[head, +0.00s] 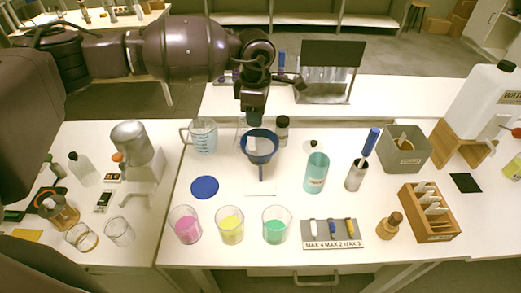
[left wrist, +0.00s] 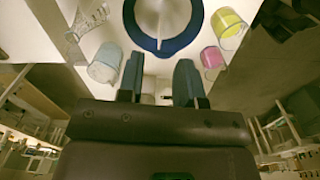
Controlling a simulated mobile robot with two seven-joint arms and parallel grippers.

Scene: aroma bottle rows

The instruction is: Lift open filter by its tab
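The blue funnel (head: 262,153) stands near the middle of the table, its bowl up and its stem above a white base. A pale filter (head: 252,143) shows inside the bowl. In the left wrist view the funnel's blue rim (left wrist: 151,45) surrounds the pale filter (left wrist: 166,14). I cannot make out the filter's tab. My left gripper (head: 255,117) is over the back side of the funnel, pointing down. In the left wrist view its two fingers (left wrist: 158,82) are apart with nothing seen held between them. My right gripper is not in view.
A measuring jug (head: 203,136) stands left of the funnel and a dark-capped bottle (head: 282,130) close behind it on the right. Beakers of pink (head: 187,226), yellow (head: 230,226) and green (head: 276,226) liquid stand in front. A teal bottle (head: 315,174) is to the right.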

